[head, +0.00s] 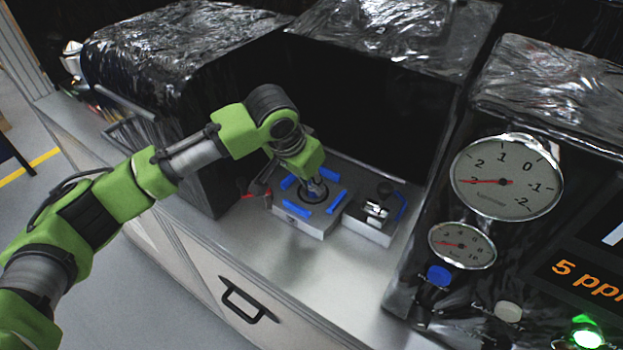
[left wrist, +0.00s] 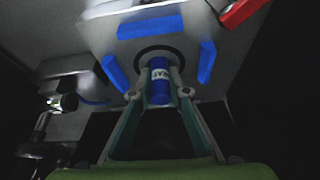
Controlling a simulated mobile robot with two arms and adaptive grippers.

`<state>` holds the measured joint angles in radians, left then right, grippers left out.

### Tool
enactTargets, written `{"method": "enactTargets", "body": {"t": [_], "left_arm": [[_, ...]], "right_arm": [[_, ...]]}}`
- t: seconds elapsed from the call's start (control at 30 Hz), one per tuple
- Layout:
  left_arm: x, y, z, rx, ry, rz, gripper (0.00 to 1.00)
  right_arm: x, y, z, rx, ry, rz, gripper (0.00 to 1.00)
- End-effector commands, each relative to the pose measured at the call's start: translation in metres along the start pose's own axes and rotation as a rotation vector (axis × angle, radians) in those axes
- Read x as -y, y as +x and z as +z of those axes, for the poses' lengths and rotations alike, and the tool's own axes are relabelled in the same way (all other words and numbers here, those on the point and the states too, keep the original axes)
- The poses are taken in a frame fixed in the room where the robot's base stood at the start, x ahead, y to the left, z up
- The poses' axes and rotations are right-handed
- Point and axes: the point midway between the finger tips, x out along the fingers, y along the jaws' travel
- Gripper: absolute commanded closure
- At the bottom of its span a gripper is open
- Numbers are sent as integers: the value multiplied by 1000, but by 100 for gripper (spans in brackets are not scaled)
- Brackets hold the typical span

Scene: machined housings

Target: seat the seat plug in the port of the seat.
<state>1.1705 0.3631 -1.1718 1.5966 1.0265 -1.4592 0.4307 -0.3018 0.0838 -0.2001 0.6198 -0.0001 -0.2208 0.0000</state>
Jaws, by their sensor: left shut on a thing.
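The seat is a light grey block (head: 300,222) on the steel counter, with blue bars around a dark ring, the port (head: 322,198). My left gripper (head: 317,186) is right over this ring, pointing down. In the left wrist view it is shut on a blue plug with a white lettered band (left wrist: 160,85), held between the two fingertips. The plug lines up with the dark ring (left wrist: 152,50) in that view. The plug's far end is hidden, so I cannot tell whether it is inside the port or just above it. My right gripper is not in view.
A second grey block (head: 368,231) with a silver cylinder (head: 376,211) and a blue strip stands to the right of the seat. A red object (head: 256,190) lies at its left. Black-wrapped machines stand behind and at both sides. The counter in front is bare.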

Motion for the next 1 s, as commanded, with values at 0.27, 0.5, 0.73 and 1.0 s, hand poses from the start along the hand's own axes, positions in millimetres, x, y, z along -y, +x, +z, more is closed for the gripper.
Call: {"method": "enactTargets", "body": {"t": [0.27, 0.5, 0.73, 1.0], "left_arm": [[0, 2, 1, 0, -1, 0, 67], [0, 2, 1, 0, 0, 0, 67], [1, -13, -1, -3, 0, -1, 67], [1, -70, -1, -4, 0, -1, 67]], "right_arm": [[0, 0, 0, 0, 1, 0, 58], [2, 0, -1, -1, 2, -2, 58], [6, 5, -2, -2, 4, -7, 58], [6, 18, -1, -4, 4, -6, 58]]}}
